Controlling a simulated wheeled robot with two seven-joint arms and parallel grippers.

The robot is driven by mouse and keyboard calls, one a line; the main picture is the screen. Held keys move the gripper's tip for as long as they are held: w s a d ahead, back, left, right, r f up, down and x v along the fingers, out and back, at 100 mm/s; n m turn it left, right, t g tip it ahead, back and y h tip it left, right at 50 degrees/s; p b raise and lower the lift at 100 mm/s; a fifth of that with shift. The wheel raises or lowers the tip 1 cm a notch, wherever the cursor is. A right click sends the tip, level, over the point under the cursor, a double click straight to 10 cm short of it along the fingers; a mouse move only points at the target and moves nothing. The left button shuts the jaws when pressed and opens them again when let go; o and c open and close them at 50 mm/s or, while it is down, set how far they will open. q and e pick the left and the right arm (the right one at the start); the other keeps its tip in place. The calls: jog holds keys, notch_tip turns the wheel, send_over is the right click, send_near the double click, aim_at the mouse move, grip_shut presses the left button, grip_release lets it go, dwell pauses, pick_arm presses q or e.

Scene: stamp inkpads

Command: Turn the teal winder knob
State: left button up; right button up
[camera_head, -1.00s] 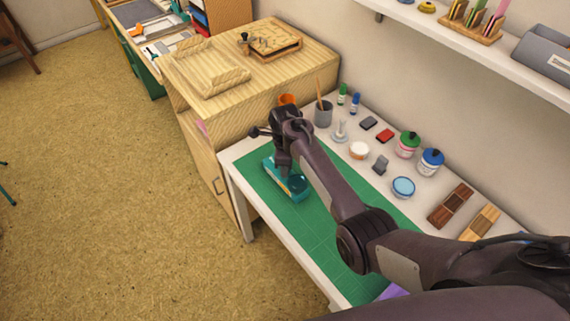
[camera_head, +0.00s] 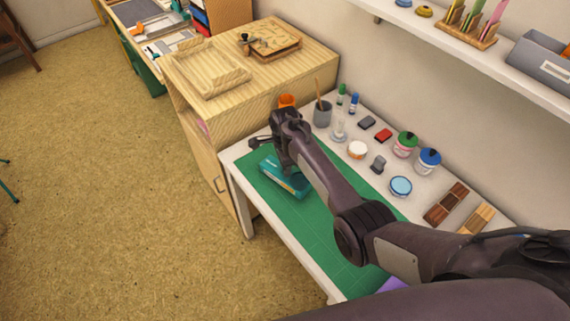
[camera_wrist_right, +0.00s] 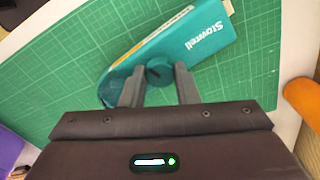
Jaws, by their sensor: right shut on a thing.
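A teal tape-like device (camera_head: 289,182) marked "Stowrell" lies on the green cutting mat (camera_head: 318,235). In the right wrist view, the device (camera_wrist_right: 200,42) stretches to the upper right, with a rounded end at the left. Its dark teal winder knob (camera_wrist_right: 159,71) sits between the fingers of my right gripper (camera_wrist_right: 159,82), which is shut on it from both sides. In the head view my right gripper (camera_head: 284,165) reaches down over the device, and the knob is hidden there. My left gripper is not in view.
A wooden cabinet (camera_head: 215,125) stands left of the white table. Wood blocks (camera_head: 446,203) lie at the right. The mat is mostly bare.

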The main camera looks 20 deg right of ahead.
dwell(0.8)
jog(key=o, duration=1)
